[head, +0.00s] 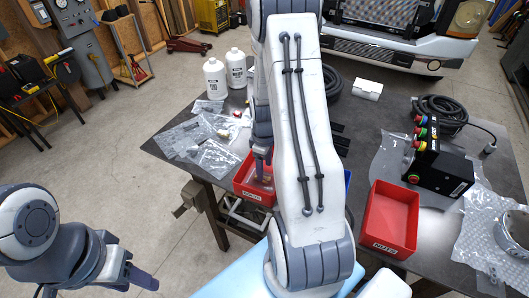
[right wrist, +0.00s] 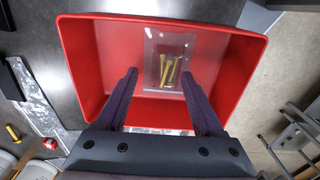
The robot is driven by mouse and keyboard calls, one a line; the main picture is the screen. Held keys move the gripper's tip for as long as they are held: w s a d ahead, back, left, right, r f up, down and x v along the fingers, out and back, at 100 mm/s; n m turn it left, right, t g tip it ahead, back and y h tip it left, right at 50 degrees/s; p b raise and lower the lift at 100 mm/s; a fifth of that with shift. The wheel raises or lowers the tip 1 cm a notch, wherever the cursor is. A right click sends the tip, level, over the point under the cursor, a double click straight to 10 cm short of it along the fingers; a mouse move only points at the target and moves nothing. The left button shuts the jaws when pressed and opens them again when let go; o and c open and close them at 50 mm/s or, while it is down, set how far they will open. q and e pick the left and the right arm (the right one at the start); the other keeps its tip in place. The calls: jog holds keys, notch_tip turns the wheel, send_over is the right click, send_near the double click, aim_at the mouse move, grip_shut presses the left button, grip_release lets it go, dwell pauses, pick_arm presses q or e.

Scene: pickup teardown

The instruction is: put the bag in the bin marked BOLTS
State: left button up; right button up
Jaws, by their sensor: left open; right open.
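A clear bag (right wrist: 165,66) with several brass-coloured bolts lies inside a red bin (right wrist: 82,50) in the right wrist view. My right gripper (right wrist: 158,74) is open over this bin, its fingertips apart and the bag just beyond them. In the head view my right gripper (head: 262,160) points down at the left red bin (head: 243,178), partly hidden by my arm. The label on that bin's front is too small to read surely. My left gripper (head: 142,280) is open and empty at the lower left, away from the table.
A second red bin (head: 392,215) with a front label stands to the right; a blue bin (head: 347,182) is mostly hidden behind my arm. Several clear bags (head: 205,137) lie at the table's left. A black control box (head: 440,165) and cable are at the right.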

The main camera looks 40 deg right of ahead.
notch_tip(320, 180, up, 10)
jog(key=b, duration=0.1)
jog(key=s+a+r+n, duration=0.1)
jog(key=a+r, duration=0.1)
jog(key=a, duration=0.8)
jog(key=s+a+r, duration=0.1)
jog(key=a+r, duration=0.2)
jog(key=a, duration=0.6)
jog(key=s+a+r+y+b, duration=0.1)
jog(key=s+a, duration=1.1)
jog(key=s, duration=0.2)
jog(key=shift+s+n, duration=0.15)
jog(key=shift+n, duration=0.25)
